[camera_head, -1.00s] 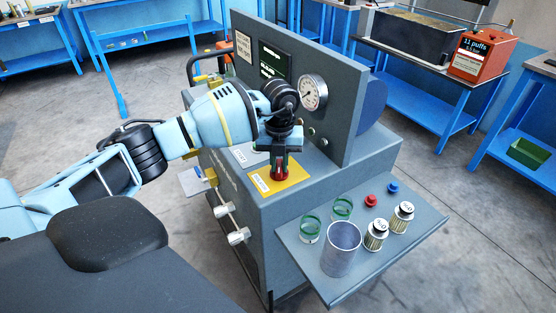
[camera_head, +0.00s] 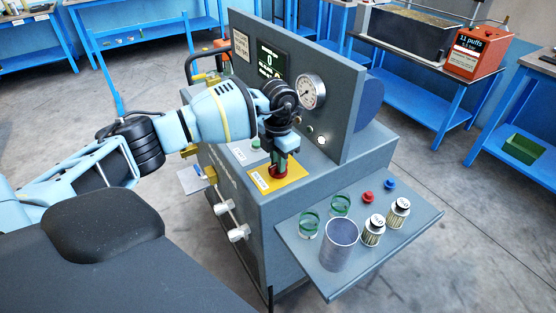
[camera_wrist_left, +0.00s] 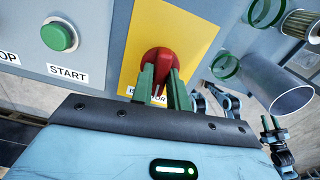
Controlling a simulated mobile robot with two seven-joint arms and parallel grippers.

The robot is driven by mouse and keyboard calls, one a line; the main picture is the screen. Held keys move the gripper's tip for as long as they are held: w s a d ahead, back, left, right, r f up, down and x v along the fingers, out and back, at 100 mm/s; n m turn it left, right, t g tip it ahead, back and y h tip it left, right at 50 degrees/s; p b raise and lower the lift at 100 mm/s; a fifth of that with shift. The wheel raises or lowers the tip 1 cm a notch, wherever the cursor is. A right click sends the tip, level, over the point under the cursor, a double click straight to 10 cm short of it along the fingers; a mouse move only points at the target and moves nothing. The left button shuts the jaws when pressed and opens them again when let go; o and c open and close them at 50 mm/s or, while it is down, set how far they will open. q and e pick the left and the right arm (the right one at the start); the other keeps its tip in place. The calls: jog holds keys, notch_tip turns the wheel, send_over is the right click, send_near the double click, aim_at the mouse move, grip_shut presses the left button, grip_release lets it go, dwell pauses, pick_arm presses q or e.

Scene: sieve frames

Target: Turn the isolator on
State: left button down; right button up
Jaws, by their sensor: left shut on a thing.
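The isolator is a red rotary knob (camera_head: 277,172) on a yellow plate (camera_head: 292,176) on top of the grey machine. My left gripper (camera_head: 279,160) reaches down onto it from above, shut on the knob. In the left wrist view its two green fingers (camera_wrist_left: 163,88) straddle the red knob (camera_wrist_left: 160,60), one on each side. The label on the yellow plate is partly hidden by the fingers. The display (camera_head: 270,60) on the upright panel is lit and shows a 0. What looks like my right gripper (camera_wrist_left: 272,125) shows small at the right of the left wrist view.
A green START button (camera_head: 255,144) sits beside the yellow plate. A pressure gauge (camera_head: 312,92) is on the panel behind my wrist. A side shelf (camera_head: 395,240) holds a metal cylinder (camera_head: 339,245), green rings, filters and small red and blue caps.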

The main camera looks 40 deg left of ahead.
pick_arm(q)
jog(key=shift+m, duration=0.6)
jog(key=c, duration=1.4)
grip_release()
jog(key=shift+o, duration=0.2)
jog(key=shift+r, duration=0.15)
notch_tip(320, 180, up, 8)
jog(key=shift+f, duration=0.2)
